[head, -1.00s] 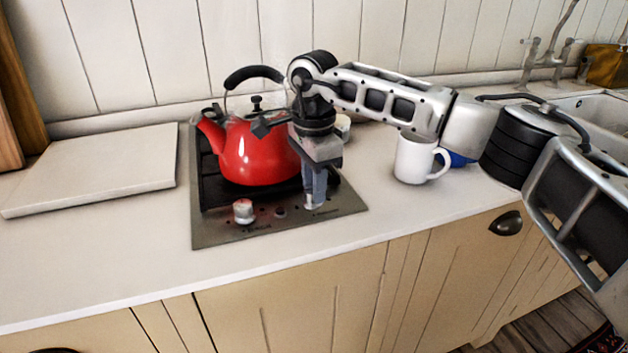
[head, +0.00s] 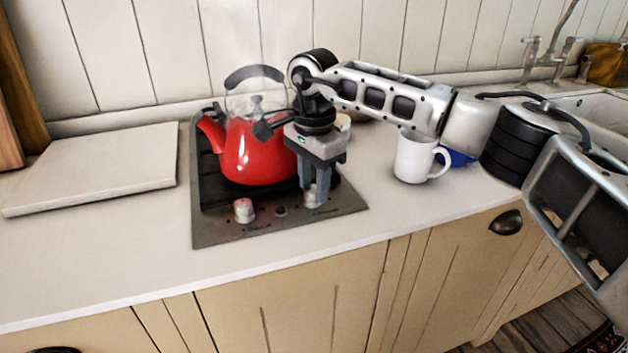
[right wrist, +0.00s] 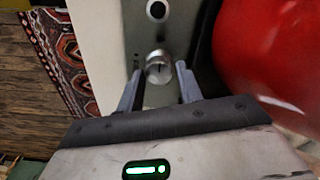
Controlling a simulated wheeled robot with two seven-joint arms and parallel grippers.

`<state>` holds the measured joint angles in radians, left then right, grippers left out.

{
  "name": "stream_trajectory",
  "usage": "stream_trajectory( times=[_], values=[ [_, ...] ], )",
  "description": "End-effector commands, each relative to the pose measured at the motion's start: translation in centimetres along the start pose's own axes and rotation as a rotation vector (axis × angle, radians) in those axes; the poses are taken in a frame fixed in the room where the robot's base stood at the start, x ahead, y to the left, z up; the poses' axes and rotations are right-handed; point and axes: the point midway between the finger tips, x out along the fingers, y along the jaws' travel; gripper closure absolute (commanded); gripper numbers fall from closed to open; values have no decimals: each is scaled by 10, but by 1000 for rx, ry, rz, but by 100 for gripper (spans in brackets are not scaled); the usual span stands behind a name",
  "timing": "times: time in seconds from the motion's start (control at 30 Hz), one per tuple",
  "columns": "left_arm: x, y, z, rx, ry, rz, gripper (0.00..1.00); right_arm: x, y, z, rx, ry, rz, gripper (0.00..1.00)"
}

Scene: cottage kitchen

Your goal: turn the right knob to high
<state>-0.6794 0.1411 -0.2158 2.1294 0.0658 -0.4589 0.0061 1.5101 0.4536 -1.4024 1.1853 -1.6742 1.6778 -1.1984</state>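The right knob (head: 311,198) is a small silver knob at the front right of the dark hob (head: 215,232). My right gripper (head: 315,195) points down over it, with a finger on each side. In the right wrist view, the knob (right wrist: 158,67) sits between the tips of my open gripper (right wrist: 158,78), with narrow gaps showing. A dark line crosses the knob's face; its setting cannot be read. The left knob (head: 243,210) stands at the hob's front left. My left gripper is not in view.
A red kettle (head: 255,155) stands on the hob close behind my right gripper. A small round button (head: 281,212) lies between the knobs. A white mug (head: 415,158) stands to the right, a pale board (head: 95,168) to the left. The front counter is clear.

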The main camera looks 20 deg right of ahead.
Motion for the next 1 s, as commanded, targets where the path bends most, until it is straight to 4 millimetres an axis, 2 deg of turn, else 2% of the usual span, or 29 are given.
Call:
stream_trajectory(
  times=[0.33, 0.47, 0.57, 1.0],
  values=[
    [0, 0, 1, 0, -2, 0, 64, 0, 0, 0, 1, 2, 1, 50],
    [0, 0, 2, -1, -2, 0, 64, -10, 0, 0, 1, 2, -1, 50],
    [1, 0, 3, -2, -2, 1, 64, -28, -1, 0, 1, 2, -3, 50],
    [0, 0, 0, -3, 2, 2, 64, -130, 0, 0, 1, 1, -2, 50]
  ],
)
